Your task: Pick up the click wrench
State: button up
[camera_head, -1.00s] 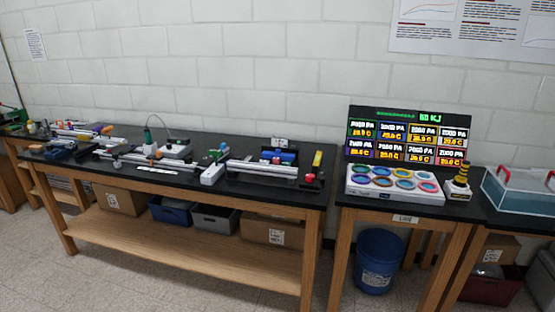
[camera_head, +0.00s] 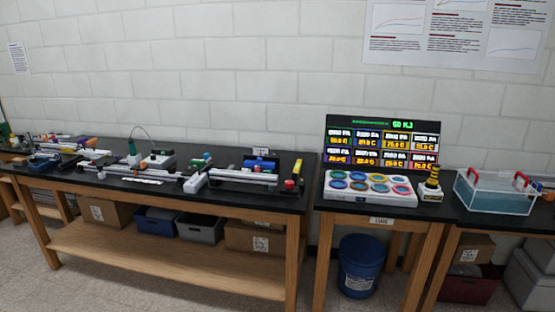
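No click wrench can be made out from this distance. The black-topped bench (camera_head: 255,198) on the left carries extrusion rails and small tools, too small to tell apart. A light rail (camera_head: 240,177) lies on it with a blue part (camera_head: 260,165) behind. A red and yellow upright item (camera_head: 294,176) stands near the bench's right end. A green-topped tool (camera_head: 133,152) with a cable stands further left. My gripper is not in view.
A blue bucket (camera_head: 361,266) stands below. Boxes sit on the lower shelf (camera_head: 160,255). Floor shows at lower left.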

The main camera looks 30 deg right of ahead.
aim_at(197, 162)
jog(key=k, duration=1.1)
jog(key=z, duration=0.4)
jog(key=i, duration=0.4)
jog(key=z, duration=0.8)
jog(key=i, duration=1.4)
jog(key=u, duration=0.4)
jog(key=i, duration=0.8)
jog(key=u, duration=0.45)
